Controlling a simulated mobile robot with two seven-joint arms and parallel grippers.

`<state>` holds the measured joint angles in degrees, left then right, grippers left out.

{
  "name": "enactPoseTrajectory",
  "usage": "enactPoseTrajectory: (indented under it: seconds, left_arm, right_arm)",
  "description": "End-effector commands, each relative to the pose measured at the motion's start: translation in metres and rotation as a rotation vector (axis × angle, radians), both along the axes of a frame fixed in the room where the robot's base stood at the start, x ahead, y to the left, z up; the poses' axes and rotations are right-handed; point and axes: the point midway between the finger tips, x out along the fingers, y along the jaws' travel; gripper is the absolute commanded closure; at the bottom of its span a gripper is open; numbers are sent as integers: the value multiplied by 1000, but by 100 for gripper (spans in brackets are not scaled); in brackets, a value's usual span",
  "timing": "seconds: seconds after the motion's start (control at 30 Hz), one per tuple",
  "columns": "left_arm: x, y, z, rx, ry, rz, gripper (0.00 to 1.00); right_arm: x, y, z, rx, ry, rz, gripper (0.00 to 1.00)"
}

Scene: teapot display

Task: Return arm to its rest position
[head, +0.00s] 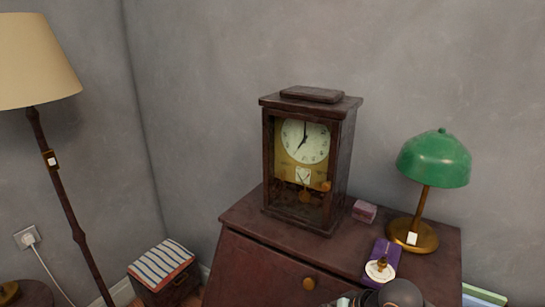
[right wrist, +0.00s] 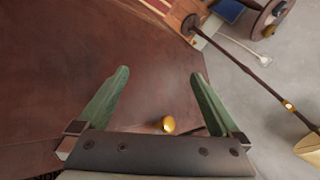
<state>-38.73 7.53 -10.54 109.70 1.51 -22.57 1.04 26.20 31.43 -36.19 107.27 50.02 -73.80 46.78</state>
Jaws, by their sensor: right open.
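My right gripper (right wrist: 160,73) is open, with its two green fingers spread and nothing between them. In the right wrist view it is over the brown wooden cabinet (right wrist: 60,60), with a round gold knob (right wrist: 168,124) visible between the finger bases. In the head view, part of my right arm (head: 400,293) shows at the bottom edge, in front of the cabinet (head: 245,260); its fingers are mostly cut off there. My left gripper is in neither view.
A wooden clock (head: 310,160), a green lamp (head: 433,160), a small pink box (head: 364,211) and a purple box (head: 388,252) with a small white-and-gold object (head: 380,268) stand on the cabinet. A striped stool (head: 160,265) and floor lamp (head: 65,205) stand left.

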Motion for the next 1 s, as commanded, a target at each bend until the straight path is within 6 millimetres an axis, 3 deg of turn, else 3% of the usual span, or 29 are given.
enactPoseTrajectory:
  seconds: [0.03, 0.23, 0.47, 0.6, 0.83, 0.93, 1.0]
  left_arm:
    - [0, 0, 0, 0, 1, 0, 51]
    - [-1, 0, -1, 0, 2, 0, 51]
    - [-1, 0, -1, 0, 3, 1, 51]
    - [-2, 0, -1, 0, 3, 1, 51]
    - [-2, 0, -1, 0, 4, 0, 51]
    - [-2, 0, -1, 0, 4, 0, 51]
    - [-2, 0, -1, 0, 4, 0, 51]
  right_arm:
    - [-7, 7, -17, 23, -26, 6, 0]
    - [-26, 14, -66, 42, -199, 3, 0]
    - [-62, -2, -111, -40, -350, -18, 0]
    - [-93, -20, -136, -131, -421, -20, 0]
    - [-151, -52, -166, -318, -499, 16, 0]
    - [-167, -61, -171, -374, -517, 37, 0]
    - [-167, -61, -171, -374, -517, 37, 0]
